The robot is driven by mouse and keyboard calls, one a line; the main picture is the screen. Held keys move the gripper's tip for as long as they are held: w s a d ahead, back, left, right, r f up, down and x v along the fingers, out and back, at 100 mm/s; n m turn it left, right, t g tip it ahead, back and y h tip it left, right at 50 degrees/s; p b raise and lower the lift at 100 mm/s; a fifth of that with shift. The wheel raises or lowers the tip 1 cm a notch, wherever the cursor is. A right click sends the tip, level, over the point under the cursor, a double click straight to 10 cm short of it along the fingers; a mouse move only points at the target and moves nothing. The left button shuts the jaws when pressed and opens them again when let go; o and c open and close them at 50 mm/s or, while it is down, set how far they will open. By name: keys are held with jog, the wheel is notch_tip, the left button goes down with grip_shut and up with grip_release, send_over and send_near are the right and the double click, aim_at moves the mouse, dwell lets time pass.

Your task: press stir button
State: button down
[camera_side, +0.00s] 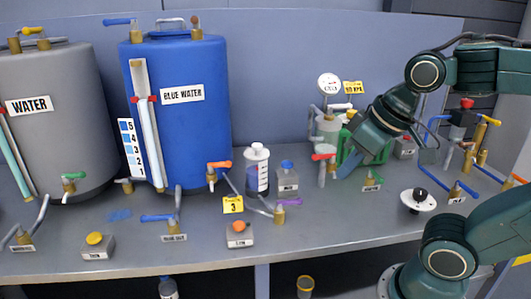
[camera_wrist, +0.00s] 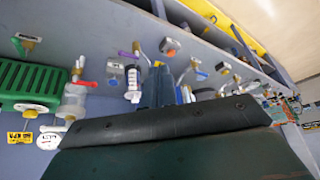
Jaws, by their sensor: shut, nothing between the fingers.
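Several small grey button boxes stand on the bench, and their labels are too small to read surely, so I cannot tell which is the stir button. In the side view they are a yellow button (camera_side: 95,239), an orange button (camera_side: 239,227), a blue-topped box (camera_side: 287,180) and a red-topped box (camera_side: 404,147). The orange button (camera_wrist: 170,44) and the blue-topped box (camera_wrist: 115,68) also show in the wrist view. My gripper (camera_side: 347,168) is shut and empty above the bench, right of the blue-topped box. Its fingers (camera_wrist: 158,86) point toward the bench fittings.
A grey water tank (camera_side: 60,120) and a blue water tank (camera_side: 185,125) stand at the left. A white-capped bottle (camera_side: 257,172) stands left of my gripper. A gauge (camera_side: 329,86), a green fixture (camera_side: 348,152), a black knob (camera_side: 418,196) and several valves crowd the right.

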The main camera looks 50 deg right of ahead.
jog(key=w+r+m+g, duration=0.1)
jog(key=w+m, duration=0.1)
jog(key=w, duration=0.5)
jog(key=m+g, duration=0.4)
jog(key=m, duration=0.2)
send_over(239, 224)
notch_tip(239, 224, down, 11)
jog(key=shift+r, duration=0.2)
jog(key=shift+d+f, duration=0.1)
notch_tip(239, 224, down, 14)
jog(key=shift+r, duration=0.1)
dwell(0.4)
